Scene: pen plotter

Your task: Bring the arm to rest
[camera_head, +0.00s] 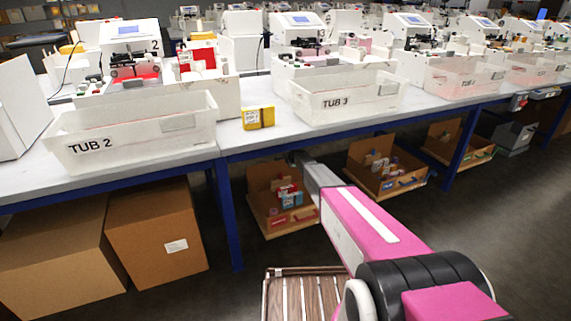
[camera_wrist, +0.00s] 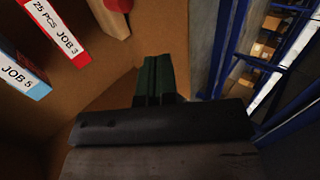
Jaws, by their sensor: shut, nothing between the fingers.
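My arm (camera_head: 362,222), pink and grey, reaches from the lower right of the head view toward the underside of the long table. Its far end is near the table's front edge, and my gripper cannot be made out there. In the wrist view my gripper (camera_wrist: 152,62) shows dark green fingers, shut together and empty. They are in front of the brown cardboard wall of a bin. A red box marked "25 PCS JOB 3" (camera_wrist: 58,28) and a blue and white box marked "JOB 5" (camera_wrist: 24,74) lie to their left, apart from them.
The table's blue legs (camera_head: 229,218) stand close to the open cardboard bin (camera_head: 272,229) under it. TUB 2 (camera_head: 135,135), a yellow box (camera_head: 258,118) and TUB 3 (camera_head: 345,100) are on the table above. Closed cartons (camera_head: 155,235) stand at lower left. Floor at right is clear.

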